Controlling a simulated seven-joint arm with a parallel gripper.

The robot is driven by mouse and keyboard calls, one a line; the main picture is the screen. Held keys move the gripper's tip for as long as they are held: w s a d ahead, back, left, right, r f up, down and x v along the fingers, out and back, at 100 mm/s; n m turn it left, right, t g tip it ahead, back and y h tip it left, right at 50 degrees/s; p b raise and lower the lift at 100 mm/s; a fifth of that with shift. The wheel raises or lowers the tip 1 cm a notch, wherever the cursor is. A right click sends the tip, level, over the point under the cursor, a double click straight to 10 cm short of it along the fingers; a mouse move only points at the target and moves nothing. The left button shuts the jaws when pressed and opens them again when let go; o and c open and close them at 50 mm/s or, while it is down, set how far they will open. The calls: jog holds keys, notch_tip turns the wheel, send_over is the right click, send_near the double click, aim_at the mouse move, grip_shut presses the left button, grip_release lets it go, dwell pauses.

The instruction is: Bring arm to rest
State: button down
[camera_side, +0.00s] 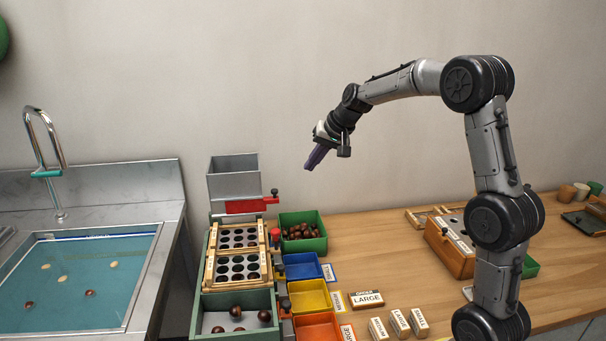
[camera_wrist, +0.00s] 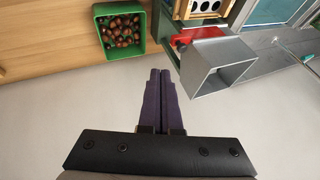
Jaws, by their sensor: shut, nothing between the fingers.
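My gripper (camera_side: 317,157) is held high above the bench, in front of the bare wall, pointing down and to the left in the side view. In the wrist view its two purple fingers (camera_wrist: 160,78) lie together side by side, shut, with nothing between them. The arm is raised and bent, with its end clear of everything on the bench. The gripper touches nothing.
Below the gripper are a grey hopper (camera_side: 233,177) with a red gate, a green bin (camera_side: 313,243) of chestnuts, and a sorting board (camera_side: 212,268). Blue, yellow and orange bins and label blocks (camera_side: 367,298) stand nearby. A sink (camera_side: 75,280) is at left.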

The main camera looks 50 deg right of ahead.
jog(key=s+a+r+n+t+y, duration=0.1)
jog(key=s+a+r+n, duration=0.1)
jog(key=s+a+r, duration=0.45)
jog(key=s+a+r+n, duration=0.3)
jog(key=s+a+r, duration=0.1)
jog(key=a, duration=0.6)
jog(key=s+a+f+n, duration=0.1)
jog(key=s+a+f, duration=0.15)
jog(key=s, duration=0.35)
jog(key=s+a+f+n, duration=0.1)
jog(key=s+a+n, duration=0.15)
jog(key=s, duration=0.35)
jog(key=s+f+n+g, duration=0.1)
jog(key=s+f+g, duration=0.1)
jog(key=s+f, duration=0.5)
jog(key=shift+s+d+f+h, duration=0.3)
jog(key=shift+s+d+f, duration=0.1)
jog(key=shift+s, duration=0.6)
